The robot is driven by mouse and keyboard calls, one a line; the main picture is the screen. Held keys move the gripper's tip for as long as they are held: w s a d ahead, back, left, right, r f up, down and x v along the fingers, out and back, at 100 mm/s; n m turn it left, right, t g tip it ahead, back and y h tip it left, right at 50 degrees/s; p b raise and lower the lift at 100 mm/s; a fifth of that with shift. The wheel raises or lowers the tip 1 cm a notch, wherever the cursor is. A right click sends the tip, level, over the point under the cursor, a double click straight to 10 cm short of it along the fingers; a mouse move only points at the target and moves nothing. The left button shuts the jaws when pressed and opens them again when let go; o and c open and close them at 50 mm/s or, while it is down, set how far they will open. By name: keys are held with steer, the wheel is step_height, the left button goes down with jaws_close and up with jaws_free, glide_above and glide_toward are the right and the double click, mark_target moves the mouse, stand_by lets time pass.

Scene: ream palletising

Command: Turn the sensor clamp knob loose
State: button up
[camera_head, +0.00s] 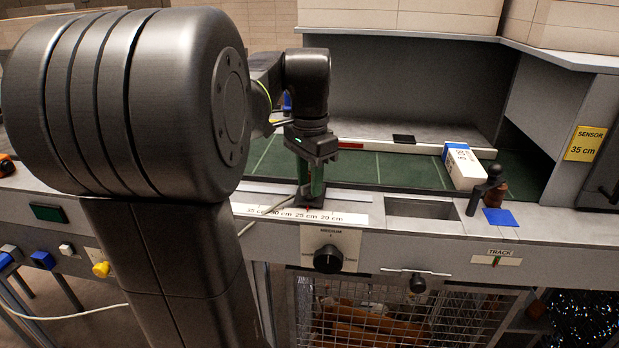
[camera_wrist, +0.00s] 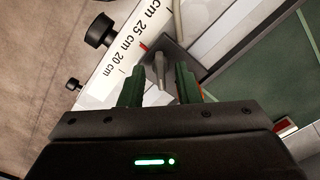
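The sensor clamp knob, a small grey winged piece (camera_wrist: 158,70), sits on a dark block beside the centimetre scale (camera_wrist: 122,46). In the wrist view it shows just beyond and between the two green fingertips of my gripper (camera_wrist: 159,84). The fingers are apart, with a gap on both sides of the knob, and I see no contact. In the head view my gripper (camera_head: 311,188) points down over the scale strip (camera_head: 262,210) on the counter's front ledge; its fingers hide the knob there. A yellow sign (camera_head: 585,144) reads "SENSOR 35 cm".
A black dial (camera_head: 328,259) and a smaller black knob (camera_head: 418,284) stick out of the front panel. A white and blue pack (camera_head: 463,168) lies on the green bed (camera_head: 400,170). A dark handled tool (camera_head: 489,190) stands near a blue pad (camera_head: 499,217). A wire-mesh cage (camera_head: 400,320) is below.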

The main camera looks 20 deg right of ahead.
steer(key=shift+c, duration=0.2)
jaws_close()
steer(key=shift+r+n+p, duration=0.1)
steer(key=shift+n+p, duration=0.2)
steer(key=shift+n, duration=0.1)
steer(key=n+p, duration=0.2)
steer(key=shift+r+n, duration=0.1)
steer(key=shift+n, duration=0.2)
steer(key=n+p, duration=0.2)
steer(key=n, duration=0.1)
steer(key=shift+n, duration=0.3)
steer(key=n+p, duration=0.2)
steer(key=n, duration=0.3)
steer(key=n+p, duration=0.1)
steer(key=n, duration=0.5)
steer(key=shift+w+p, duration=0.1)
steer(key=shift+p, duration=0.25)
